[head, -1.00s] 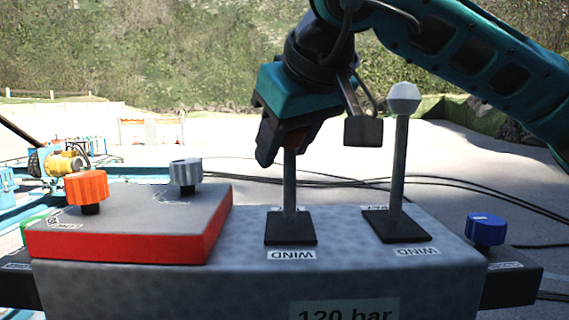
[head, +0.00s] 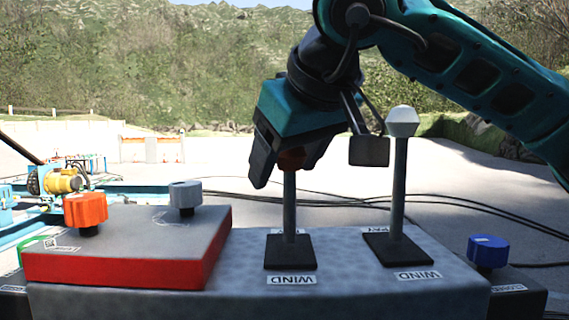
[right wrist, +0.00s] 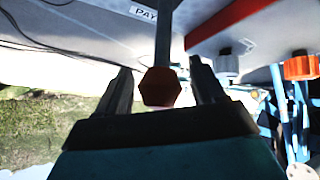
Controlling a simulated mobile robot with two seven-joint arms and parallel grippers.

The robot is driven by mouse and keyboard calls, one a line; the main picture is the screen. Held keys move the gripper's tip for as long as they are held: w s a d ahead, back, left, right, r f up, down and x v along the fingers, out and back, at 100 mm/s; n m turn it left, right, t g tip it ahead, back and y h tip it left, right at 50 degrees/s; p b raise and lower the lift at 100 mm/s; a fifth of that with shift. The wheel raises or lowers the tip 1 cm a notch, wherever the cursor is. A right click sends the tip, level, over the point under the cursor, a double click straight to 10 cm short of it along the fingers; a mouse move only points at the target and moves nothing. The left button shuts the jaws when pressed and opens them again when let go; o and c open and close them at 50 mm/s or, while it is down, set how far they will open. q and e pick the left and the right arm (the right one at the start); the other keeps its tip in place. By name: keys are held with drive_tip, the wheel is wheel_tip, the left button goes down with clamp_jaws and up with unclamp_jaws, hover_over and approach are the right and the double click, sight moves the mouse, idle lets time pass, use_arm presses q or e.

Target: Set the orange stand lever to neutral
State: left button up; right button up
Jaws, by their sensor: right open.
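The orange stand lever (head: 290,205) rises from a black slot plate on the grey console, looking close to upright. The right gripper is open around the knob, coming from above. A WIND label (head: 291,280) is at the near end of the slot; a PAY label (right wrist: 143,14) shows in the right wrist view. My left gripper is out of view.
A white-knobbed lever (head: 400,170) stands close to the right. A red-sided box (head: 120,269) with orange (head: 85,211) and grey (head: 185,197) knobs is at left. A blue knob (head: 487,253) is at far right. Cables lie on the ground behind.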

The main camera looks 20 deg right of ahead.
drive_tip(key=a+v, duration=0.1)
drive_tip(key=v, duration=1.1)
drive_tip(key=shift+d+p, duration=0.45)
drive_tip(key=shift+s, duration=0.1)
